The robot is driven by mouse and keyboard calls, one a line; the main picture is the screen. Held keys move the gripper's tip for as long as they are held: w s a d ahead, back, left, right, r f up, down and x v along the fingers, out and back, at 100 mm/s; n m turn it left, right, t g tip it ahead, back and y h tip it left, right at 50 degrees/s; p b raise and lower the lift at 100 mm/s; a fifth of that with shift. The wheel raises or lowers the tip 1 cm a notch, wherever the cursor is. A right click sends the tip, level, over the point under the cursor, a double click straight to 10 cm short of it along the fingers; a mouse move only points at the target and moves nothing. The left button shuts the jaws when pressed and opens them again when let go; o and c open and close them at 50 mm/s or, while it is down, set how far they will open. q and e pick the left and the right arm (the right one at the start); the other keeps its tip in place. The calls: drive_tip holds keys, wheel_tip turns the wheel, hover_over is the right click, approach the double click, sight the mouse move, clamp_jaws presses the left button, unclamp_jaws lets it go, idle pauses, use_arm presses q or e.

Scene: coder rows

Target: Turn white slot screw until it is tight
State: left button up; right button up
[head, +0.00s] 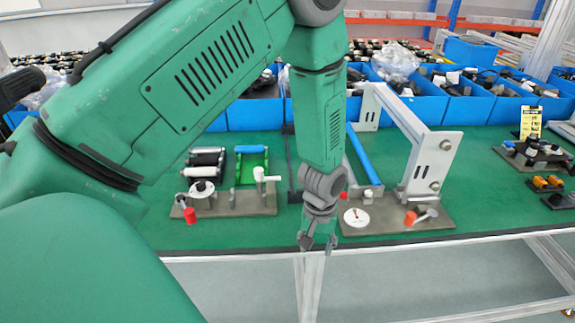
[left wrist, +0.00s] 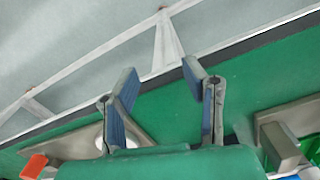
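A white round dial-like screw (head: 356,217) with a dark slot-like mark lies on the brown base plate (head: 385,226) of the right-hand fixture. Another white disc (head: 202,188) with a dark centre sits on the left-hand fixture; I cannot tell which one is the slot screw. My left gripper (head: 318,242) hangs at the table's front edge, left of the right-hand dial and apart from it. In the left wrist view the gripper (left wrist: 160,72) is open and empty, with a white disc (left wrist: 101,141) partly hidden behind one finger. My right gripper is out of view.
An orange-red knob (head: 410,217) and a tall white frame (head: 432,160) stand on the right-hand fixture. The left-hand fixture has a red knob (head: 190,215) and a white handle (head: 266,176). Blue bins (head: 470,109) line the back. Green mat (head: 480,190) lies bare right of the fixture.

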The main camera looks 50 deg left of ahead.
use_arm(q)
drive_tip(key=s+f+m, duration=0.2)
drive_tip(key=s+f, duration=0.4)
drive_tip(key=s, duration=0.3)
drive_tip(key=shift+s+d+f+m, duration=0.15)
drive_tip(key=shift+s+d+m, duration=0.2)
drive_tip(key=shift+m, duration=0.05)
